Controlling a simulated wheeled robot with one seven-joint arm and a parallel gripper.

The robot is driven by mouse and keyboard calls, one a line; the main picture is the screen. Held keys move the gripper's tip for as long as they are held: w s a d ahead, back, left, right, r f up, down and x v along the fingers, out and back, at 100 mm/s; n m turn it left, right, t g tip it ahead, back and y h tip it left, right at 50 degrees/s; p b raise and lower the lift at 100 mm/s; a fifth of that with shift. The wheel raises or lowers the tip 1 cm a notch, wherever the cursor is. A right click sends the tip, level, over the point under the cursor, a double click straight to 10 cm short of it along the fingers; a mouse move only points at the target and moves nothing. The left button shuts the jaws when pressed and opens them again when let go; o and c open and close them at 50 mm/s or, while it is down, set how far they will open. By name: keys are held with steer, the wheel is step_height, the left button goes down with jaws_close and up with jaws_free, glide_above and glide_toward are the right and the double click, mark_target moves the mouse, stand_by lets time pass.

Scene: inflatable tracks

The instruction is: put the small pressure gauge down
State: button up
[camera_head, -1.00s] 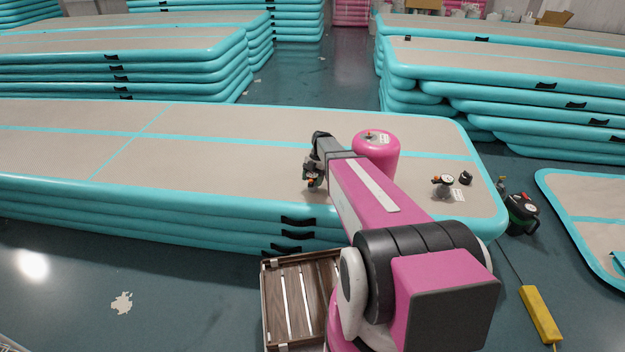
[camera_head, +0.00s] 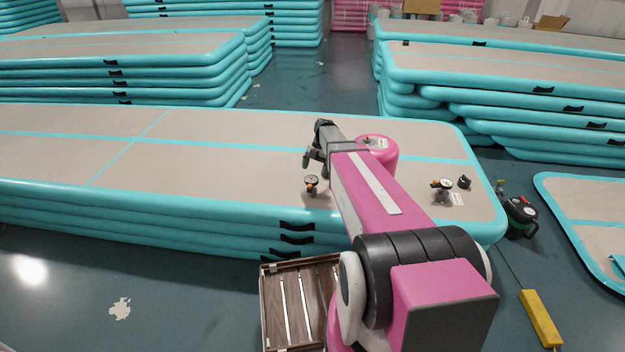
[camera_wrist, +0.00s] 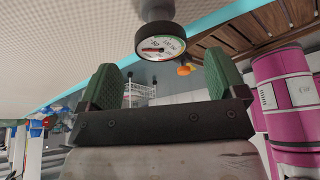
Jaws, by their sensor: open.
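A small pressure gauge (camera_head: 311,183) with a dark round body and an orange part stands on the beige top of the near mat stack (camera_head: 230,180), close to its front edge. In the wrist view the gauge (camera_wrist: 160,42) shows its white dial just beyond the fingertips. My gripper (camera_head: 309,160) is open and empty, a little above and behind the gauge in the head view. Its green finger pads (camera_wrist: 165,88) are apart, with nothing between them. A second, similar gauge (camera_head: 441,186) stands farther right on the same mat.
A pink cylinder (camera_head: 378,150) stands on the mat behind my arm. A small black part (camera_head: 464,182) and a white label (camera_head: 457,199) lie by the second gauge. A wooden crate (camera_head: 290,305) is on the floor in front. The mat's left is clear.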

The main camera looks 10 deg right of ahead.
steer(key=v, duration=0.5)
steer(key=s+a+m+t+h, duration=0.3)
steer(key=s+m, duration=2.1)
steer(key=m, duration=0.3)
steer(key=shift+s+f, duration=0.3)
steer(key=shift+f, duration=0.05)
steer(key=shift+a, duration=0.1)
